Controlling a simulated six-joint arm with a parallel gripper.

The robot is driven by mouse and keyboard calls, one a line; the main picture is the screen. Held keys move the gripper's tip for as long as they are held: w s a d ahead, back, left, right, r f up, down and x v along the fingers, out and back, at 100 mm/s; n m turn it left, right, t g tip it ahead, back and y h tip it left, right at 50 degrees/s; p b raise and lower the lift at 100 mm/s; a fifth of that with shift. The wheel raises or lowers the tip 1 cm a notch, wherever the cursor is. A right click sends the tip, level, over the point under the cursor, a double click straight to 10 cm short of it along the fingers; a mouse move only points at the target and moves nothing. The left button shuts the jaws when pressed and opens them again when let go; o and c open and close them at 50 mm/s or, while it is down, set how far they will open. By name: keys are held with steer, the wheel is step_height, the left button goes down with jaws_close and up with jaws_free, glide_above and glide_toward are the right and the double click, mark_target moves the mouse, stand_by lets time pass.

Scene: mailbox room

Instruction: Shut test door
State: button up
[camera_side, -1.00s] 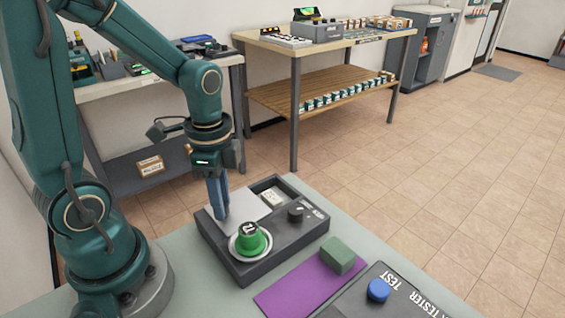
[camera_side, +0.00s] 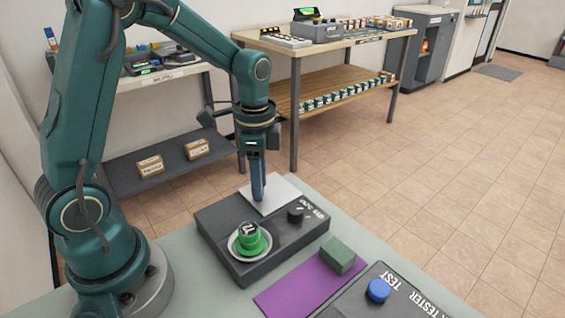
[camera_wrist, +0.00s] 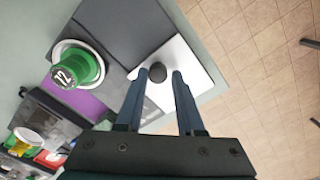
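The dark grey box (camera_side: 225,222) stands on the bench. A pale flat plate (camera_side: 285,187), probably the door, lies at the back right of its top, over where the recess was. It shows white in the wrist view (camera_wrist: 190,95). My gripper (camera_side: 259,198) points down at the plate. In the wrist view its fingers (camera_wrist: 158,75) are apart, with a dark round knob (camera_wrist: 157,72) seen between the tips. I cannot tell if they touch it, or if it is the dial (camera_side: 295,213). A green cup-shaped piece (camera_side: 250,236) sits on a white ring.
A green block (camera_side: 338,254) rests on a purple mat (camera_side: 292,292) in front of the box. A panel marked TEST (camera_side: 400,300) with a blue button (camera_side: 378,290) is at the front right. Shelved tables stand behind, apart from the bench.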

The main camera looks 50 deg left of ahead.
steer(key=shift+o, duration=1.3)
steer(key=shift+r, duration=2.55)
steer(key=s+d+r+n+t, duration=0.2)
steer(key=s+n, duration=0.2)
steer(key=s, duration=0.1)
steer(key=s+d+r+n+t, duration=0.2)
steer(key=s+d+n+t, duration=0.1)
steer(key=s+n, duration=0.2)
steer(key=shift+s+r+t, duration=0.3)
steer(key=shift+s+r, duration=0.1)
steer(key=shift+s, duration=0.35)
